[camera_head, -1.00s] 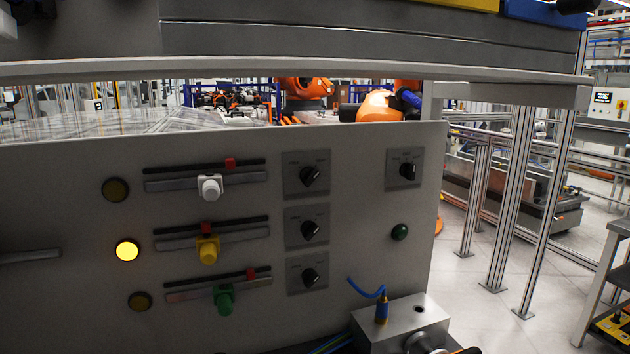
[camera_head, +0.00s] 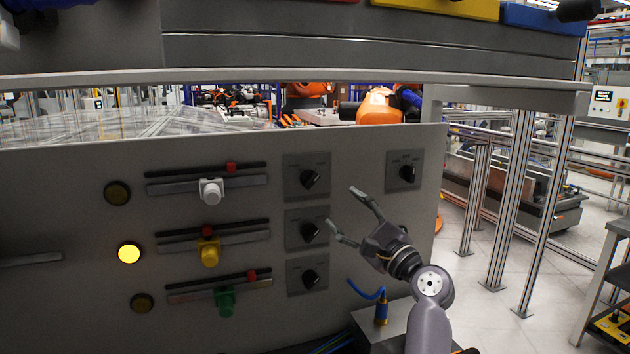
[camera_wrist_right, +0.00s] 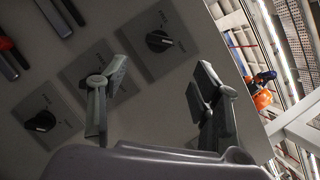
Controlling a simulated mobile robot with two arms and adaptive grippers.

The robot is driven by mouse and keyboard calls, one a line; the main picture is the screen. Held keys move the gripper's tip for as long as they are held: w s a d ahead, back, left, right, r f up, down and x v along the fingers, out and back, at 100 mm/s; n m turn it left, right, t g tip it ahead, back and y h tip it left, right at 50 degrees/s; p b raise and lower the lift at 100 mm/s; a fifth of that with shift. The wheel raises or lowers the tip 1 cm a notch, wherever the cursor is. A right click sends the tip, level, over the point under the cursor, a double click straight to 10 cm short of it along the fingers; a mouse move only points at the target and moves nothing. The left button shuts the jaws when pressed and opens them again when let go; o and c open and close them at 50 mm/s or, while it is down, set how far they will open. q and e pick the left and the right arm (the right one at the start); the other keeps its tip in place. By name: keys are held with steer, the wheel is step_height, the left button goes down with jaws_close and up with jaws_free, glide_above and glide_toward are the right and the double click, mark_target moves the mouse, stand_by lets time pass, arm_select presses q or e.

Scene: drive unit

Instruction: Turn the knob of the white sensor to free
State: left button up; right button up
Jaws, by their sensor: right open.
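The white sensor (camera_head: 211,191) sits on a grey slide rail at the top row of the grey panel. Its row's black knob (camera_head: 310,179) is on a dark square plate to the right; its pointer slants up to the right. My right gripper (camera_head: 341,208) is open and empty, in front of the panel, to the right of and below that knob. In the wrist view its two fingers (camera_wrist_right: 160,92) are spread apart, one overlapping the middle knob's plate. My left gripper is out of view.
Below are a yellow sensor (camera_head: 209,252) and a green sensor (camera_head: 225,299), with a middle knob (camera_head: 309,231) and a lower knob (camera_head: 310,279). Another knob (camera_head: 403,172) is at the right. A table ledge (camera_head: 300,75) overhangs the panel.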

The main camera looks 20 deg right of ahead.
mark_target(314, 183)
steer(key=p+x, duration=0.2)
steer(key=x, duration=1)
steer(key=shift+a+f+p, duration=0.1)
steer(key=shift+p, duration=0.2)
steer(key=shift+c, duration=0.2)
steer(key=c, duration=1.1)
